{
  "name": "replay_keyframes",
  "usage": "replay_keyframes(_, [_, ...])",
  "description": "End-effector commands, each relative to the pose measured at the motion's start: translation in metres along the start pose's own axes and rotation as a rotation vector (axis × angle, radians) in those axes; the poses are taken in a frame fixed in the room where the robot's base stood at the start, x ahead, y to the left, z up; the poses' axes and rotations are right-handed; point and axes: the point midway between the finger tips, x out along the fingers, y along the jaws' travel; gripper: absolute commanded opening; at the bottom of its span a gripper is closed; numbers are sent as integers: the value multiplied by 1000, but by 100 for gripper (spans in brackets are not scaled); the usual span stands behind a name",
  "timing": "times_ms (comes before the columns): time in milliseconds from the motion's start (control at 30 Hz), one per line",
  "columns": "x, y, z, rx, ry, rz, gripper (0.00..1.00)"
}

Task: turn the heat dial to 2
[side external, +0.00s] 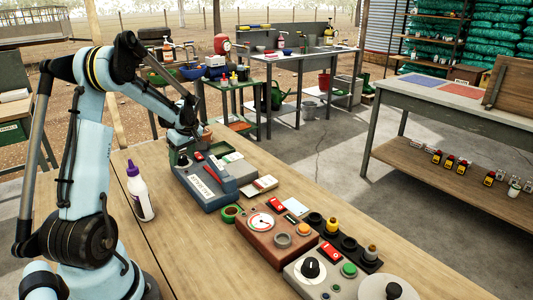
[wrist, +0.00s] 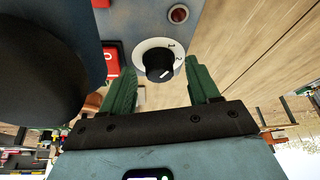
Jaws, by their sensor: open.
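The heat dial (wrist: 158,60) shows in the wrist view as a black knob on a white disc, on a blue-grey panel. The figures 1 and 2 show on the disc's right side. The knob's white mark points to the lower right, below the 2. My gripper (wrist: 163,75) is open, with one green finger on each side of the dial in the picture; I cannot tell whether either touches the knob. In the side view my gripper (side external: 183,158) is over the far end of the blue-grey machine (side external: 208,188), where the dial cannot be made out.
In the wrist view a red switch (wrist: 112,58) and a red lamp (wrist: 179,14) sit near the dial.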

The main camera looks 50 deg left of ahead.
Motion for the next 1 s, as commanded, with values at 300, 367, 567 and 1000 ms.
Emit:
replay_keyframes(300, [0, 0, 0, 0, 0, 0, 16])
replay_keyframes(367, [0, 0, 0, 0, 0, 0, 7])
replay_keyframes(567, [0, 0, 0, 10, 0, 4, 7])
replay_keyframes(1000, [0, -2, 0, 232, 0, 96, 7])
